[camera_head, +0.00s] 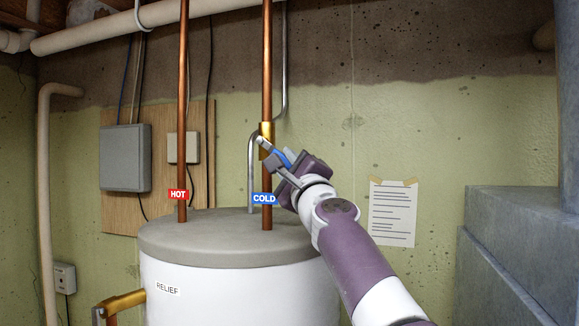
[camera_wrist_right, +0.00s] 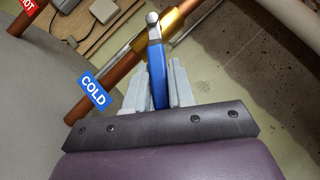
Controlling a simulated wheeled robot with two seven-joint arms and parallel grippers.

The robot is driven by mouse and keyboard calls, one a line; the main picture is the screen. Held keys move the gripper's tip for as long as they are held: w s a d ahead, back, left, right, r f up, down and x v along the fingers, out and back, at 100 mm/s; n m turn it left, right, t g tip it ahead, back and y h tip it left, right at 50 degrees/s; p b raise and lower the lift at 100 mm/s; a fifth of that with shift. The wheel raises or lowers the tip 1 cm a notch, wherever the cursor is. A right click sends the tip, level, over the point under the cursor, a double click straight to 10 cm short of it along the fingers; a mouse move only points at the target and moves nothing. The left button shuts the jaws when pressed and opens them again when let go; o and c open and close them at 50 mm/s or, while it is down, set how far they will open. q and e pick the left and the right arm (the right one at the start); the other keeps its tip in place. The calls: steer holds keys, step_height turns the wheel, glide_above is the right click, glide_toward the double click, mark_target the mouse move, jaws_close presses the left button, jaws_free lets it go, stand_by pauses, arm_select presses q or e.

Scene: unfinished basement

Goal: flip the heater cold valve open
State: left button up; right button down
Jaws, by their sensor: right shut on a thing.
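The cold valve has a brass body (camera_head: 266,140) on the right-hand copper pipe above the water heater (camera_head: 228,233); it also shows in the right wrist view (camera_wrist_right: 176,20). Its blue lever handle (camera_wrist_right: 157,72) runs from a silver stem down between my fingers. In the head view the blue handle (camera_head: 285,157) is partly hidden by the gripper. My right gripper (camera_head: 272,155) is shut on the blue handle, with grey fingers on both sides of it in the wrist view (camera_wrist_right: 158,88). A blue COLD tag (camera_head: 264,199) hangs on the pipe below. My left gripper is out of view.
A copper pipe with a red HOT tag (camera_head: 178,195) stands left of the cold pipe. A thin grey pipe (camera_head: 250,175) rises close beside the valve. A grey electrical box (camera_head: 125,157) is on the wall. A large grey metal unit (camera_head: 515,240) stands at the right.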

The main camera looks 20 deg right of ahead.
steer(key=shift+r, duration=0.1)
steer(key=c, duration=1.1)
jaws_free()
steer(key=shift+o, duration=0.3)
steer(key=shift+a, duration=0.1)
steer(key=shift+w, duration=0.1)
steer(key=b+v, duration=0.8)
steer(key=v, duration=0.4)
steer(key=shift+s+f+b, duration=0.2)
steer(key=shift+s+b, duration=0.15)
